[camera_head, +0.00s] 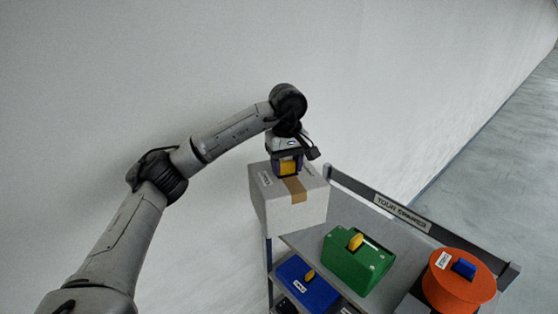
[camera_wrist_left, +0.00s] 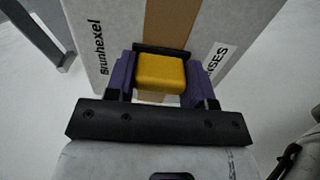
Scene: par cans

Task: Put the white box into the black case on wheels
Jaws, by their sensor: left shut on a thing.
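The white box (camera_head: 290,208) has a brown tape strip and a yellow handle block on its top. My left gripper (camera_head: 288,167) is above the box and shut on that yellow block. The box hangs upright beside and above the left end of a grey shelf cart. In the left wrist view the white box (camera_wrist_left: 118,35) fills the upper part, and the yellow block sits between the purple fingers of my left gripper (camera_wrist_left: 160,78). The black case on wheels is not clearly in view. My right gripper is not in view.
The grey shelf cart (camera_head: 310,240) carries a green box (camera_head: 350,268) with a yellow handle and an orange round case (camera_head: 455,290) with a blue handle. A blue box (camera_head: 305,290) is on a lower shelf. A pale wall stands behind; grey floor (camera_head: 500,150) is open at right.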

